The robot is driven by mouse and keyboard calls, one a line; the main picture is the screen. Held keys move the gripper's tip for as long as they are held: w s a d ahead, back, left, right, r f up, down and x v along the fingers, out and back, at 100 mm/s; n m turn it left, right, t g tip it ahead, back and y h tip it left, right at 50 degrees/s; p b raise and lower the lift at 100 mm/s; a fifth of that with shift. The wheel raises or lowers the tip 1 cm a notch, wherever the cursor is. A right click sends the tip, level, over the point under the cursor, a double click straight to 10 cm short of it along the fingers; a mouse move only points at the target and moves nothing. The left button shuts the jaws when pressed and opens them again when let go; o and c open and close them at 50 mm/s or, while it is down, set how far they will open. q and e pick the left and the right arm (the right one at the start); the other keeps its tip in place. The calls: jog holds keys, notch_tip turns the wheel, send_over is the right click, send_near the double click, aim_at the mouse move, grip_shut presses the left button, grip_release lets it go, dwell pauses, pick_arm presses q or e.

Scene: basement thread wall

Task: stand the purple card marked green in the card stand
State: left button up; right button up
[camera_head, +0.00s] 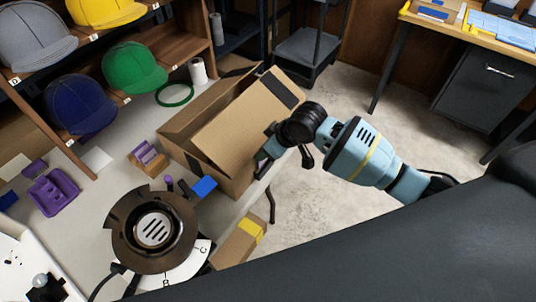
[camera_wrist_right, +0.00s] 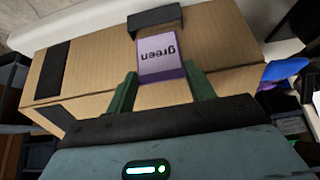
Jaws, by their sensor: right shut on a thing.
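The purple card marked "green" (camera_wrist_right: 162,56) sits between the fingers of my right gripper (camera_wrist_right: 160,76) in the right wrist view. The gripper is shut on it, and its lettering appears upside down there. In the head view my right gripper (camera_head: 264,160) is beside the right side of the open cardboard box; the card is hardly visible there. A small wooden holder with purple pieces (camera_head: 148,158) stands on the table left of the box. I cannot tell for sure whether it is the card stand. My left gripper is not in view.
The open cardboard box (camera_head: 210,140) stands close to my right gripper. Caps sit on shelves at upper left. Floor is open at right.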

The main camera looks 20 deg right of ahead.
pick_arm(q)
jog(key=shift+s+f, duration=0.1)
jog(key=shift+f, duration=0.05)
pick_arm(e)
jog(key=shift+s+f, duration=0.1)
jog(key=shift+f, duration=1.55)
jog(key=shift+f, duration=0.15)
jog(key=o, duration=0.7)
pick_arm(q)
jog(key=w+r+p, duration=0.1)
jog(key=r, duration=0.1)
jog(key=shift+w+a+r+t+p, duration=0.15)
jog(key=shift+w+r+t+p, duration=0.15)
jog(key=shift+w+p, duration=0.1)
pick_arm(e)
jog(key=v, duration=1.2)
